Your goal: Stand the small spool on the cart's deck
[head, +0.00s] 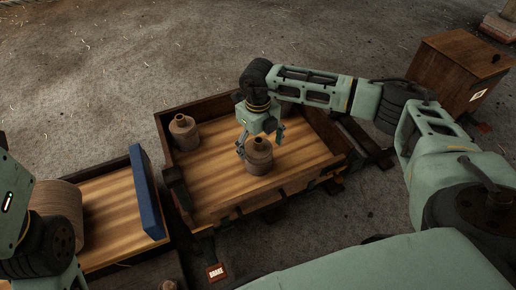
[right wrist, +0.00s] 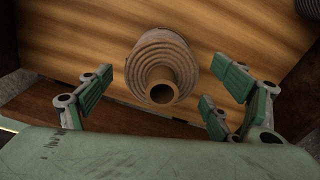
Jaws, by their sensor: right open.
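A small brown-grey spool (head: 258,158) with a ringed body and a narrow neck stands upright on the wooden slatted deck of the cart (head: 215,185). In the right wrist view the spool (right wrist: 160,70) shows from above, its hollow neck toward the camera. My right gripper (head: 261,143) is over it with its fingers spread open. In the right wrist view the open fingers (right wrist: 158,92) lie to either side of the spool, with gaps between. Only part of my left arm shows at the left edge; its fingers are not visible.
A similar spool (head: 184,130) stands in the cart's far left corner. Low dark walls rim the deck. At left, a blue board (head: 145,195) and a large rope-wound reel (head: 60,207) sit on another wooden bed. A brake label (head: 216,272) is near front; a wooden box (head: 455,75) stands right.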

